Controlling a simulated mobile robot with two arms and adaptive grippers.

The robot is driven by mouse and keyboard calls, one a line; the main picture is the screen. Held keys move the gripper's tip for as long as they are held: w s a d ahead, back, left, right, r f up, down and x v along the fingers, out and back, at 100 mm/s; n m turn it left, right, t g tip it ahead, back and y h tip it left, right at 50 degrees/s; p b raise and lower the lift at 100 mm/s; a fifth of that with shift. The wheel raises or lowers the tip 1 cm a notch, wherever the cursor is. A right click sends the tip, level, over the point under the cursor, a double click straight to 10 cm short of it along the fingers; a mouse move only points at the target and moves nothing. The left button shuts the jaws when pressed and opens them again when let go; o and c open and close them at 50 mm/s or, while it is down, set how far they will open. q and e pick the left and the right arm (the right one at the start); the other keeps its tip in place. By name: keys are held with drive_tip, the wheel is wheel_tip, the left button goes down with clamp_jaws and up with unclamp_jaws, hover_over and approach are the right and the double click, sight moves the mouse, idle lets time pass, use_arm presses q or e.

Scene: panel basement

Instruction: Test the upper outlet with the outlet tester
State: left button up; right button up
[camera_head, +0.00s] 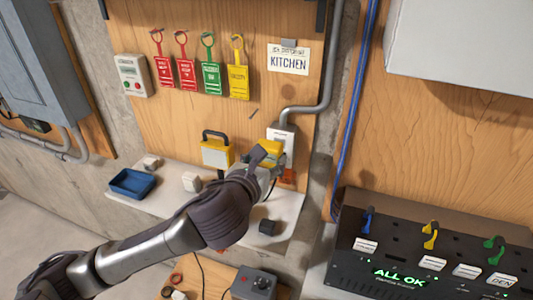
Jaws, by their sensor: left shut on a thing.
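My left gripper (263,156) reaches up from the lower left and is shut on a yellow piece, apparently the outlet tester (272,147). The gripper and tester are in front of the pale outlet box (285,132) on the plywood panel, below the grey conduit. The tester covers part of the box, and I cannot tell whether it is plugged in or only close to it. An orange-red part (288,175) shows just below. My right gripper is not in view.
A yellow lamp-like box (216,153) stands left of the gripper. A blue tray (132,183) and small blocks (191,182) lie on the shelf (165,207). Coloured tags (211,78) and a KITCHEN card (288,60) hang above. A black console reading ALL OK (400,276) is at lower right.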

use_arm(q)
drive_tip(key=shift+w+b, duration=0.4)
drive_tip(key=shift+w, duration=0.1)
drive_tip(key=w+b, duration=0.1)
drive_tip(key=w, duration=0.1)
drive_tip(key=w+d+b, duration=0.1)
drive_tip(key=w, duration=0.1)
drive_tip(key=shift+w+d, duration=0.2)
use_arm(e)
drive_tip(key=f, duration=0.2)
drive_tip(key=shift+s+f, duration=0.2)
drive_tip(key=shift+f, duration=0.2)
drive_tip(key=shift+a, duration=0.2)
use_arm(q)
drive_tip(key=shift+w+r+p, duration=0.1)
drive_tip(key=shift+w+p, duration=0.05)
drive_tip(key=shift+p, duration=0.2)
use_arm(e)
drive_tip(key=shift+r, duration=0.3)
use_arm(q)
drive_tip(key=shift+w+d, duration=0.1)
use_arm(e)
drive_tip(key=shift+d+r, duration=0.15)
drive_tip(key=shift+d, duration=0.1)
use_arm(q)
drive_tip(key=shift+w+p, duration=0.25)
drive_tip(key=shift+p, duration=0.35)
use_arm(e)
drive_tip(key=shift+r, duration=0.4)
